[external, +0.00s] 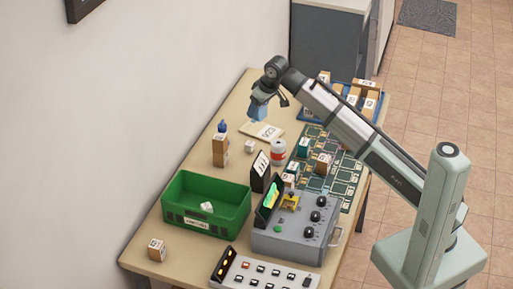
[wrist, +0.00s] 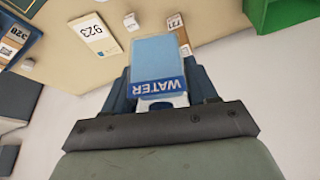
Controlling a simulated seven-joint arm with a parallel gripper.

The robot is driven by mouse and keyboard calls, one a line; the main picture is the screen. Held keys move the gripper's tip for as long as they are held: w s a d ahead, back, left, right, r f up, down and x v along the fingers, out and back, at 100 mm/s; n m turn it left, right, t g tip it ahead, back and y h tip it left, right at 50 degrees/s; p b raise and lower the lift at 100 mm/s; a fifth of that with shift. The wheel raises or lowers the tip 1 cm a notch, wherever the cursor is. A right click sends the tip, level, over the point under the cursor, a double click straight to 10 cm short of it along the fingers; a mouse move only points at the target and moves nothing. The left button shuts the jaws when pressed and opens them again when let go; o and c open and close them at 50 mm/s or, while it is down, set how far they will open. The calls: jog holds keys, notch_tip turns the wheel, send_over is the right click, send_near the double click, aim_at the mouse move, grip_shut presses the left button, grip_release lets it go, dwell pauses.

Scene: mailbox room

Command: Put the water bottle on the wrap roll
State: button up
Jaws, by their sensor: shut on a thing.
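My gripper (wrist: 160,100) is shut on the water bottle (wrist: 160,62), a light-blue, boxy piece with a dark-blue band reading WATER. In the external view my gripper (external: 268,88) holds the water bottle (external: 258,111) in the air over the far left part of the table. No wrap roll can be named for sure. A red-and-white upright cylinder (external: 278,152) stands mid-table, right of the white cube. A small blue-topped piece (external: 222,127) shows at the brown box near the wall side. I cannot tell whether either is the wrap roll.
A flat card marked 923 (wrist: 97,32) lies below my gripper, near a white cube (external: 250,146) and a brown box (external: 219,153). A green bin (external: 178,200), a grey control box (external: 300,236) and a blue tray of cartons (external: 378,105) stand around.

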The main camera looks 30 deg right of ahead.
send_over(277, 141)
jog(key=shift+m, duration=0.5)
jog(key=shift+s+f, duration=0.1)
jog(key=shift+f, duration=7.5)
jog(key=shift+f, duration=0.1)
jog(key=o, duration=1.1)
jog(key=v, duration=1.2)
jog(key=shift+a, duration=0.2)
